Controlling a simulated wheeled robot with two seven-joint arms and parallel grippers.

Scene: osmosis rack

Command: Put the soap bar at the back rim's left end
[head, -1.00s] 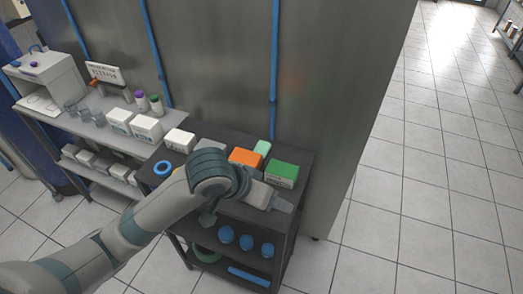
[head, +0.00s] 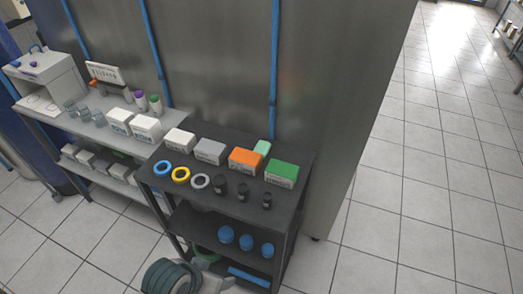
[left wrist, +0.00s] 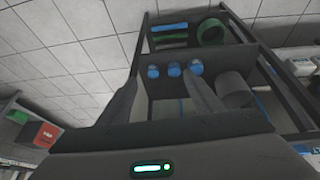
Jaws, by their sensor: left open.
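A pale mint-green block (head: 263,147), the only thing that looks like a soap bar, stands at the back of the dark rack's top (head: 225,213). It is partly hidden behind an orange-topped box (head: 245,160). The left end of the rack's back rim lies near a white box (head: 180,140). My left gripper is low in front of the rack, at the bottom edge of the head view, mostly cut off. In the left wrist view its two fingers (left wrist: 163,82) are apart and empty, facing the lower shelves. My right gripper is not in view.
A grey box (head: 209,151) and a green box (head: 281,173) share the rack's back row. Blue, yellow and grey rings and small dark jars stand in front. Blue jars (head: 247,242) fill a lower shelf. A pale bench (head: 90,129) adjoins on the left; a metal wall rises behind.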

